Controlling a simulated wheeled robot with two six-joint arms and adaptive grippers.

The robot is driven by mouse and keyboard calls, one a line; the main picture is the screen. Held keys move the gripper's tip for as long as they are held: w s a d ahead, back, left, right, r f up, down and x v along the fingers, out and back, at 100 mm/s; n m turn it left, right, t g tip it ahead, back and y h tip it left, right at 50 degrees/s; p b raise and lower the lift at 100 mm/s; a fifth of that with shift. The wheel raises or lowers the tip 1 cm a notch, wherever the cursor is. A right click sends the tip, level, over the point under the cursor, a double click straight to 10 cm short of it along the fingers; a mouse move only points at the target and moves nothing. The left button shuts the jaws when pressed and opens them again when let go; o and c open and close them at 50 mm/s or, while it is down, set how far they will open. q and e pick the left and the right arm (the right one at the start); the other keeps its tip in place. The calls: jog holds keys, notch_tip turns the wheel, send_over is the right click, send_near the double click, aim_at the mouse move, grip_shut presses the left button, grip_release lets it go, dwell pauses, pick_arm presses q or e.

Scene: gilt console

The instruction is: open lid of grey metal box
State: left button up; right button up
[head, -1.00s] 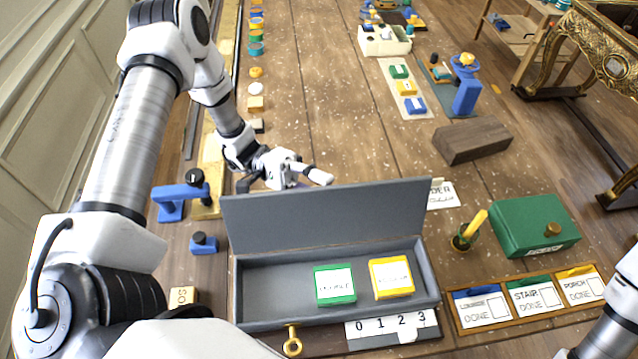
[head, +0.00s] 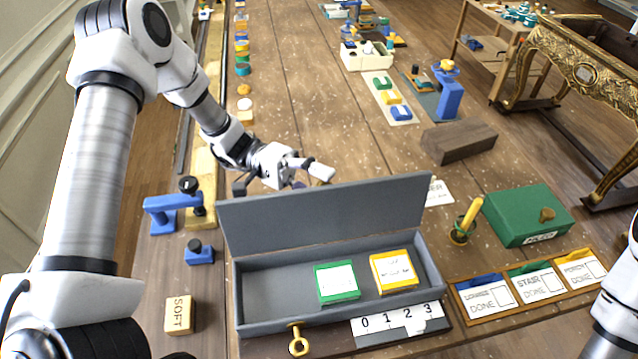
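The grey metal box (head: 250,328) stands at the front middle of the table. Its lid (head: 325,215) is raised, standing nearly upright along the back edge. Inside lie a green labelled block (head: 337,283) and a yellow labelled block (head: 395,272). A gold key-like piece (head: 298,341) is at its front left. My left gripper (head: 284,178) is behind the raised lid, near its upper edge. Its fingers look spread, with nothing seen between them; the lid partly hides them. Whether it touches the lid is unclear. My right arm shows at the right edge, its gripper outside the picture.
A green box (head: 528,217) and a card tray (head: 535,285) stand to the right. A small pot with a yellow stick (head: 462,228) sits near the box. Blue fixtures (head: 172,203) are at left, a dark wooden block (head: 458,141) behind.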

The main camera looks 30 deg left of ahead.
pick_arm(q)
jog(key=w+a, duration=0.1)
jog(key=a, duration=1.1)
jog(key=shift+w+f, duration=0.35)
jog(key=shift+f, duration=0.1)
